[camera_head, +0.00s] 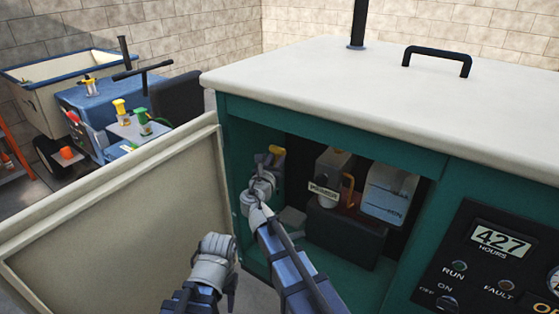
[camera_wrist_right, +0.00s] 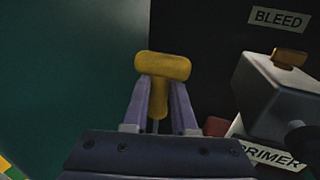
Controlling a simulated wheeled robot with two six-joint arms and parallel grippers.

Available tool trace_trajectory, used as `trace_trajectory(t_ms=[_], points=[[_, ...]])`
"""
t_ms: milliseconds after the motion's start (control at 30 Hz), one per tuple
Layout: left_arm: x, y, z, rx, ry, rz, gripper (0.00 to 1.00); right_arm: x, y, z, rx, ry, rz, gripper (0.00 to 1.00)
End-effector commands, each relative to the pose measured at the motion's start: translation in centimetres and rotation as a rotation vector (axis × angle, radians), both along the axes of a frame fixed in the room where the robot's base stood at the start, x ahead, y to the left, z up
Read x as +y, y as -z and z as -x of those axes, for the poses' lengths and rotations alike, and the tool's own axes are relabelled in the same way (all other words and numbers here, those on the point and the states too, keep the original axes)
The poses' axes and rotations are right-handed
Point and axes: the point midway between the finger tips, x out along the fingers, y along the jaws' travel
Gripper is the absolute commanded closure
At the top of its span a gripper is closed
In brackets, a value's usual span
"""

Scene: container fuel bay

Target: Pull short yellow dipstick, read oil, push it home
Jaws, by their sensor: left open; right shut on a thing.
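The yellow T-shaped dipstick handle (camera_wrist_right: 162,67) is upright between the two fingers of my right gripper (camera_wrist_right: 159,100). The fingers are shut on it just below its crossbar, and a short dark piece shows beneath. In the head view the yellow handle (camera_head: 278,151) is inside the open bay, at its left side, with my right gripper (camera_head: 270,162) on it. The lower rod is hidden, so I cannot tell how far it is in its tube. My left gripper (camera_head: 214,247) is open and empty, outside the bay in front of the open door.
The open cream door (camera_head: 110,220) stands at left. In the bay, a grey block labelled PRIMER (camera_head: 328,175) and a pale tank (camera_head: 388,193) stand right of the dipstick. The control panel (camera_head: 490,262) is at right. A blue machine and cart stand behind the door.

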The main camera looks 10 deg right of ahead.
Motion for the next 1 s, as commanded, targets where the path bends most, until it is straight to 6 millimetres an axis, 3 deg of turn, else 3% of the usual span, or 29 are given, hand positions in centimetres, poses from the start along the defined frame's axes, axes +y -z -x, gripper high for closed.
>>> trace_trajectory(t_ms=[267,800,1000], points=[[0.0,1.3,0.0,0.000,0.000,0.000,0.53,0.0,1.3,0.0,0.000,0.000,0.000,1.00],[0.0,7.0,0.0,0.000,0.000,0.000,0.53,0.0,7.0,0.0,0.000,0.000,0.000,1.00],[0.0,7.9,0.0,0.000,0.000,0.000,0.53,0.0,7.9,0.0,0.000,0.000,0.000,1.00]])
